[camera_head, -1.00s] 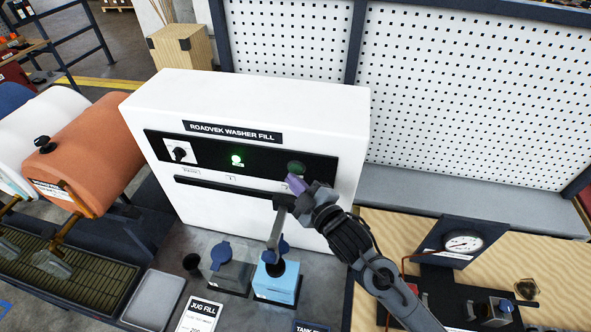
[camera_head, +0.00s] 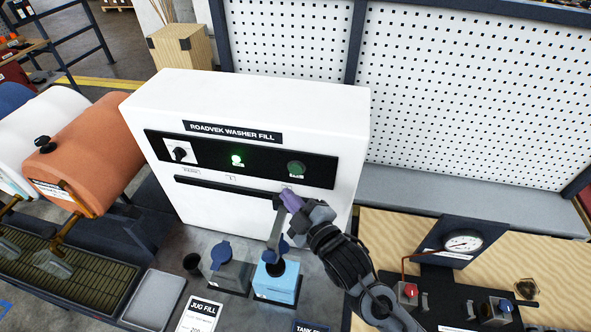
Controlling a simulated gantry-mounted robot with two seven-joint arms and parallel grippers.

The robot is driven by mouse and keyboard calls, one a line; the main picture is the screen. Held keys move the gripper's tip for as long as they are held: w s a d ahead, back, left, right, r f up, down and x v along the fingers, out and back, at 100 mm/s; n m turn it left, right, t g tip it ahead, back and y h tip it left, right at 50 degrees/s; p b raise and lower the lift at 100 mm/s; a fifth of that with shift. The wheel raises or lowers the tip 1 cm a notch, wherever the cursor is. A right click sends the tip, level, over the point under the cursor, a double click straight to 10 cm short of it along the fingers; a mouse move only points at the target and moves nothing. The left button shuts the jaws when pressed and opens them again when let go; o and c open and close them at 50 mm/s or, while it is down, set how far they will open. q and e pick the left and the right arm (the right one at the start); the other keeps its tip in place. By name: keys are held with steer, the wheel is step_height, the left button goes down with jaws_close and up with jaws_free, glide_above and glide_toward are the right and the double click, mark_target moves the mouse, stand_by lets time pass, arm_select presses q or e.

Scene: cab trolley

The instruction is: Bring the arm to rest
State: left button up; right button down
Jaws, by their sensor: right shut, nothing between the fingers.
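My right gripper (camera_head: 287,197) is shut and empty. Its purple-tipped fingers are in front of the white washer fill machine (camera_head: 250,97), below the round green button (camera_head: 296,168) on its black panel. The fingers look apart from the button. My right arm comes in from the lower right. The gripper is close to the grey spout (camera_head: 276,228) above a blue-filled jug (camera_head: 277,284); I cannot tell if they touch. A green light (camera_head: 237,160) glows on the panel. My left gripper is not in view.
A second jug (camera_head: 228,272) with a blue cap stands left of the blue one. An orange tank (camera_head: 83,167) and a drip tray (camera_head: 65,275) are at the left. A pressure gauge (camera_head: 463,243) stands on the wooden bench at the right. A pegboard (camera_head: 465,95) is behind.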

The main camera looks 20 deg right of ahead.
steer(key=shift+s, duration=0.15)
stand_by(0.3)
steer(key=s+d+f+m+g+h+p, duration=0.1)
steer(key=s+f+m+g, duration=0.4)
steer(key=s, duration=0.8)
steer(key=s+d+f+m+g+h+p, duration=0.1)
steer(key=s+d+f+m+g+p, duration=0.3)
steer(key=s+f+g, duration=0.4)
steer(key=s+f+p, duration=0.1)
steer(key=s+f, duration=0.1)
steer(key=s, duration=0.4)
steer(key=shift+d+m+h, duration=0.3)
steer(key=shift+m+h, duration=0.1)
